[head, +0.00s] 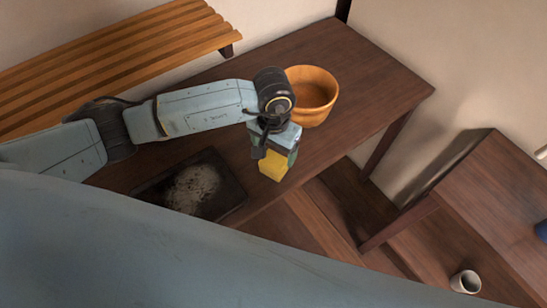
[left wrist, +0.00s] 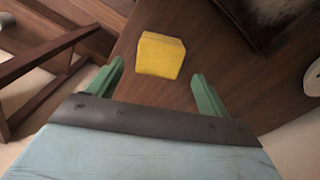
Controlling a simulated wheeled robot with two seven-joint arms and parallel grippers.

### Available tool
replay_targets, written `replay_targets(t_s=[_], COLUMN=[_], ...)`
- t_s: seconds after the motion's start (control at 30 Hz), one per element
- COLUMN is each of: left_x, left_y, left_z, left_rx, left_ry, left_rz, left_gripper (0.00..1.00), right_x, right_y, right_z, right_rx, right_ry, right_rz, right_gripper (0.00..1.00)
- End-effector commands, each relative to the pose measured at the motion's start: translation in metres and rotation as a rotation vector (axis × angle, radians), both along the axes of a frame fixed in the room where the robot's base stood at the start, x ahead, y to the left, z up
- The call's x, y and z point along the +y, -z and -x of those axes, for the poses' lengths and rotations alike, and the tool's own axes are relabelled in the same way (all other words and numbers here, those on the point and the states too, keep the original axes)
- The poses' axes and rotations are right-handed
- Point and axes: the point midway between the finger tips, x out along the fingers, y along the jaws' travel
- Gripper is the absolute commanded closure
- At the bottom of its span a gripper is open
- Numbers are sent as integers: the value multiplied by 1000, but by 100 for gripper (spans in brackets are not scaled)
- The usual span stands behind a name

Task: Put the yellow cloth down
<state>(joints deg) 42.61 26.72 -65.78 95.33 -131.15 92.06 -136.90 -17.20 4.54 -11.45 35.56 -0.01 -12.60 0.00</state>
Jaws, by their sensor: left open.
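The yellow cloth (head: 273,165) is a small block-like folded piece on the dark wooden table (head: 372,85), near its front edge. It also shows in the left wrist view (left wrist: 161,55), resting on the table top just beyond my fingertips. My left gripper (head: 283,148) is right above and behind the cloth in the head view. In the left wrist view my left gripper's green fingers (left wrist: 155,82) are spread apart, with the cloth ahead of the gap and nothing held between them. My right gripper is not in view.
An orange-brown bowl (head: 312,96) stands on the table close behind my left gripper. A dark tray with a pale patch (head: 229,196) lies to the left. A slatted bench (head: 110,62) is along the wall. A lower-right table (head: 490,195) and a white cup (head: 466,282) are beyond a gap.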

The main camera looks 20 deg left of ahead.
Motion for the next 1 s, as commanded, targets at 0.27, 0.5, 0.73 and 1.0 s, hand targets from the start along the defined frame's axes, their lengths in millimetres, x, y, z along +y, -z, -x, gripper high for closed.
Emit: replay_targets(t_s=[0.27, 0.5, 0.73, 1.0], left_x=[0, 0, 0, 0], left_y=[-43, -49, -49, -54], left_z=[0, 1, 0, 0], left_rx=[-1, 3, 2, 2], left_ry=[0, -2, -2, -1], left_rz=[-1, -2, -1, -1], left_gripper=[21, 21, 21, 21], right_x=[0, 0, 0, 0], right_y=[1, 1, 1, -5], right_z=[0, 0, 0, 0], right_rx=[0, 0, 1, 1], right_ry=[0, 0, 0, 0], right_rz=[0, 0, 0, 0], right_gripper=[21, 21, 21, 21])
